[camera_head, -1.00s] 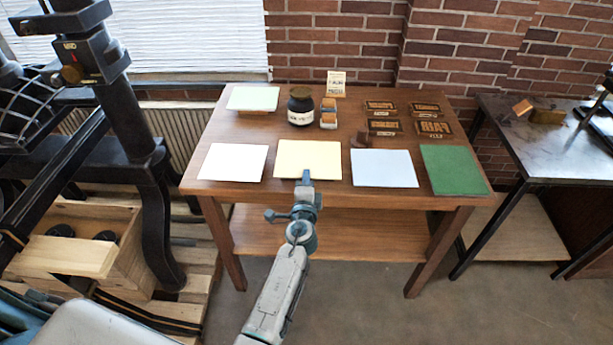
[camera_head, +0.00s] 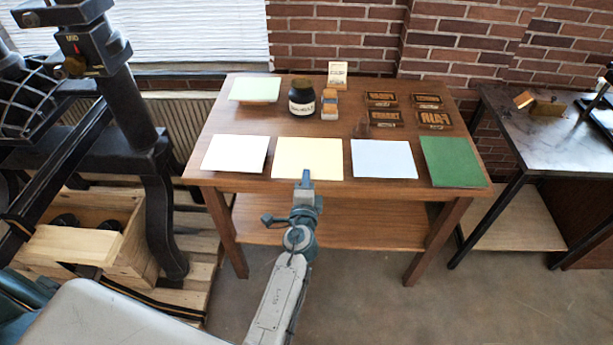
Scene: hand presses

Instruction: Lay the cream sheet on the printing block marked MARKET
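The cream sheet (camera_head: 308,156) lies flat at the front edge of the wooden table, between a white sheet and a pale blue one. Several dark printing blocks with tan lettering stand at the back right of the table. The front left block (camera_head: 385,119) may be the MARKET one, but its lettering is too small to read surely. The front right block (camera_head: 435,119) seems to read FAIR.
A white sheet (camera_head: 234,154), pale blue sheet (camera_head: 384,159) and green sheet (camera_head: 453,162) share the front row. Behind are a pale green pad (camera_head: 255,89), an ink jar (camera_head: 302,98), a small stacked item (camera_head: 329,104) and a card (camera_head: 337,74). A black press (camera_head: 130,120) stands left.

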